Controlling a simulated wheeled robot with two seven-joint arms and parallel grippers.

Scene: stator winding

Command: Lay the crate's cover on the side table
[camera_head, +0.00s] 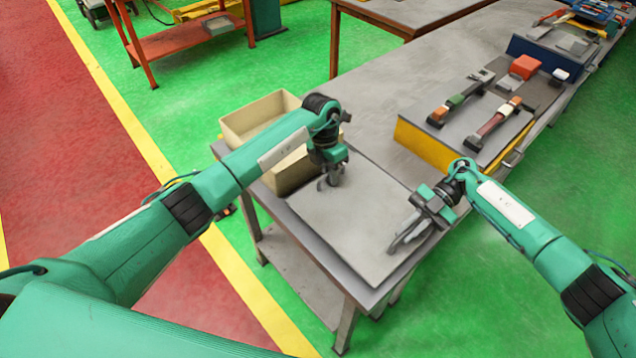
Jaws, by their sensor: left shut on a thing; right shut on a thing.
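The cover, a flat grey square panel (350,222), lies level over the near end of the long grey table (372,120). I cannot tell whether it rests on the tabletop or hangs just above it. My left gripper (328,183) points down and is shut on the cover's far left edge. My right gripper (402,238) is shut on its right edge. The crate, an open beige box (236,138), stands just beyond the cover at the table's left edge. My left forearm hides part of the crate.
A yellow box (425,148) with a grey top carrying tools stands farther right on the table. Blue trays (545,52) with parts lie behind it. The middle of the tabletop is clear. An orange shelf table (180,45) stands apart at the upper left.

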